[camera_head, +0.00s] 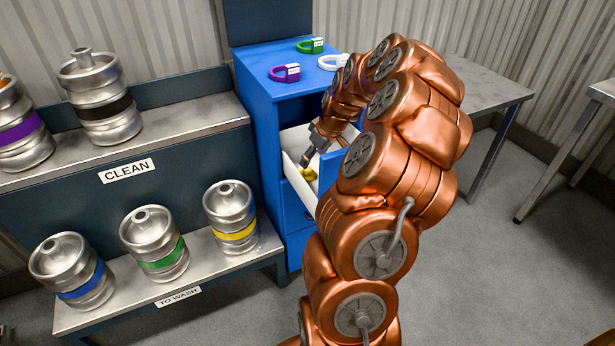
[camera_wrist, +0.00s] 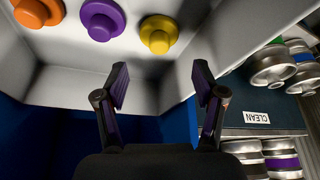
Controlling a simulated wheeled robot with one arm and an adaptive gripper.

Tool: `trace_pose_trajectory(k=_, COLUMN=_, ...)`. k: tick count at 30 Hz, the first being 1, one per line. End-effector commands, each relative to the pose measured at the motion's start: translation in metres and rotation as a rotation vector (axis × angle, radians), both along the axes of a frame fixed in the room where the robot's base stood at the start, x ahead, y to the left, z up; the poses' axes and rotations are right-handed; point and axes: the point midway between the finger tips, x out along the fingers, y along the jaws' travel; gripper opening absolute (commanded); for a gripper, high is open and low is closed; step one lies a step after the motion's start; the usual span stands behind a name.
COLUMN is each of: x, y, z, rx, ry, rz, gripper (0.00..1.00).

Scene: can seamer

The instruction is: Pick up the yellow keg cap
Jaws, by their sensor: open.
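The yellow keg cap (camera_wrist: 158,34) lies in the open white drawer (camera_wrist: 65,85), and its round knob faces the wrist camera. In the wrist view it is beyond my open, empty gripper (camera_wrist: 161,84), roughly in line with the gap between the fingers and apart from them. A purple cap (camera_wrist: 103,18) and an orange cap (camera_wrist: 39,12) lie in a row to its left. In the head view my gripper (camera_head: 307,160) is at the drawer (camera_head: 299,180) of the blue cabinet (camera_head: 262,110), with a small yellow bit (camera_head: 309,174) just below it. My arm hides much of the drawer there.
The drawer walls stand close around the caps. Purple (camera_head: 285,73), green (camera_head: 311,46) and white (camera_head: 332,62) ring-shaped items lie on the cabinet top. Several kegs stand on the shelves at left, including a yellow-banded keg (camera_head: 231,216) near the cabinet.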

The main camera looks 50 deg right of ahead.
Motion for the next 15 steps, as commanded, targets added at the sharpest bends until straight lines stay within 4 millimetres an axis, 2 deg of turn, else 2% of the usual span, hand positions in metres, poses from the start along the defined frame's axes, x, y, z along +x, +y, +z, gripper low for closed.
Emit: trace_pose_trajectory(k=15, x=0.015, y=0.001, z=-0.039, rx=0.003, ry=0.002, rz=-0.001, gripper=0.70)
